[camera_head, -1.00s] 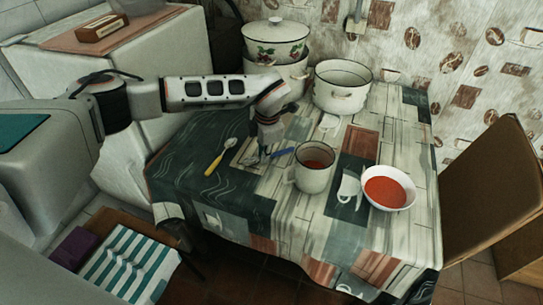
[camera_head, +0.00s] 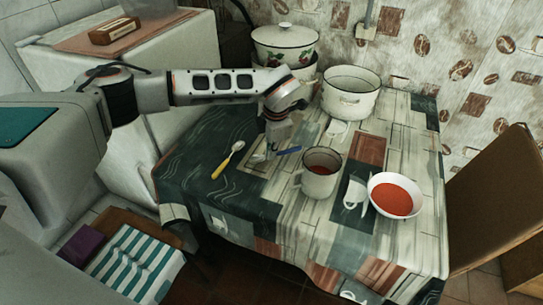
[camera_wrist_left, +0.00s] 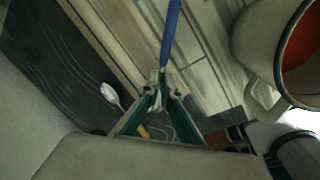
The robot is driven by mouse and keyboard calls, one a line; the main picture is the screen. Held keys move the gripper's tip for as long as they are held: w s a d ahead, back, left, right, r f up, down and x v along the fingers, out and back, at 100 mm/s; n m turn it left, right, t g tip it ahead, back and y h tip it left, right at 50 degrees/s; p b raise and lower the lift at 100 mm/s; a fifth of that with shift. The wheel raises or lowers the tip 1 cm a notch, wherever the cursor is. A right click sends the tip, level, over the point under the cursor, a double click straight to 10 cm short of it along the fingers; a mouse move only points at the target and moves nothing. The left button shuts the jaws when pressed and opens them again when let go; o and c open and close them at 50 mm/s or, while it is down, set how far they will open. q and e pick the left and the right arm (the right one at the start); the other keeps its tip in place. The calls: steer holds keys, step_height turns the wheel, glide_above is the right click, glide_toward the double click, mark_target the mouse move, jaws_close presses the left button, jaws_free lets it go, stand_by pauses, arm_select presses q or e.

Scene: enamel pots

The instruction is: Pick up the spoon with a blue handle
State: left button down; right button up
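The spoon with a blue handle (camera_head: 289,151) is at the table's left part in the head view. My left gripper (camera_head: 274,148) reaches down over the spoon's neck. In the left wrist view the blue handle (camera_wrist_left: 171,35) runs up from between the fingertips (camera_wrist_left: 160,97), which close together on the metal neck. The spoon looks slightly above the cloth, though the gap is hard to judge. Its bowl is partly hidden by the fingers in the wrist view. My right gripper is not in view.
A spoon with a yellow handle (camera_head: 222,167) lies left of the gripper. A mug (camera_head: 320,176) stands close on the right. A bowl of red soup (camera_head: 394,196) is farther right. A white pot (camera_head: 350,96) and a lidded pot (camera_head: 285,45) stand behind.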

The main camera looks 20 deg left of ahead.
arm_select(q)
step_height(320, 180, up, 16)
steer(key=p, duration=0.1)
steer(key=s+a+r+m+h, duration=0.25)
steer(key=a+m, duration=0.45)
steer(key=m, duration=1.1)
steer(key=shift+h, duration=0.25)
steer(key=f, duration=0.4)
steer(key=f+b, duration=0.1)
steer(key=f, duration=0.4)
steer(key=f+b, duration=0.1)
steer(key=f, duration=0.4)
steer(key=shift+w+d+f, duration=0.15)
steer(key=shift+w+f, duration=0.1)
steer(key=shift+w, duration=0.05)
steer(key=shift+f, duration=0.8)
steer(key=shift+f+b, duration=0.3)
steer(key=shift+f, duration=1.65)
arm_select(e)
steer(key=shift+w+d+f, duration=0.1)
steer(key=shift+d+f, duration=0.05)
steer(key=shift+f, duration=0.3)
